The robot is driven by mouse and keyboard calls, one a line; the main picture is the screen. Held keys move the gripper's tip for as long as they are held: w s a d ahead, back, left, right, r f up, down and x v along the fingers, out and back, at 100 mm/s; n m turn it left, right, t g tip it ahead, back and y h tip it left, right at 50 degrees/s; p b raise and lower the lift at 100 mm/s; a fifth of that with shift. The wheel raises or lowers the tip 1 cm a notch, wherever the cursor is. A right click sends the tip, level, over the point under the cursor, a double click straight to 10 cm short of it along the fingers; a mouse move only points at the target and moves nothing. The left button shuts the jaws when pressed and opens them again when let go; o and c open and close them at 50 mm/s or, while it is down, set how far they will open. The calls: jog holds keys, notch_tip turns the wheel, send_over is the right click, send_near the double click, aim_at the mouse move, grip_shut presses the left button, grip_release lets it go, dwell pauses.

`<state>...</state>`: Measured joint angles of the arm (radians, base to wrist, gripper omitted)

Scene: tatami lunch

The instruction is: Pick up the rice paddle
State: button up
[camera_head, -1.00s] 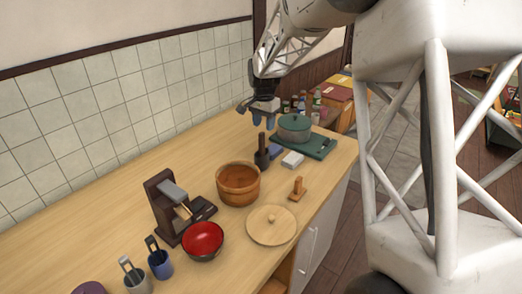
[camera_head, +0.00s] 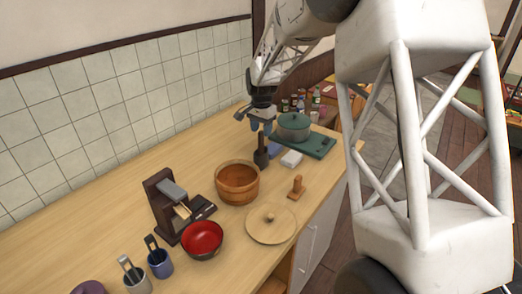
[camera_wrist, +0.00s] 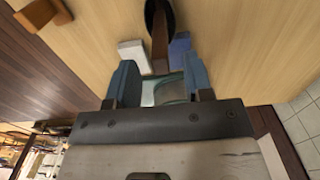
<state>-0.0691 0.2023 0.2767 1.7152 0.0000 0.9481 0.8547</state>
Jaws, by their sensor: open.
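The rice paddle appears to be the brown handle (camera_wrist: 159,45) standing upright in a dark round holder (camera_wrist: 151,14); its lower end is hidden inside. In the head view the dark holder (camera_head: 261,159) stands on the counter, left of a green board. My gripper (camera_head: 261,126) is pointing down just above it, fingers spread. In the wrist view my gripper (camera_wrist: 160,67) is open, with the handle's top between its two blue fingers, apart from both as far as I can tell.
A white block (camera_wrist: 134,55) and a blue block (camera_wrist: 180,46) lie beside the holder. A lidded green pot (camera_head: 293,126) sits on the green board (camera_head: 322,147). A wooden bowl (camera_head: 238,184) and a wooden stand (camera_head: 297,188) are nearer. The counter by the tiled wall is clear.

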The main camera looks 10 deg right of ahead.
aim_at(261, 140)
dwell(0.3)
jog(key=shift+a+f, duration=0.1)
jog(key=shift+f, duration=2.5)
grip_shut()
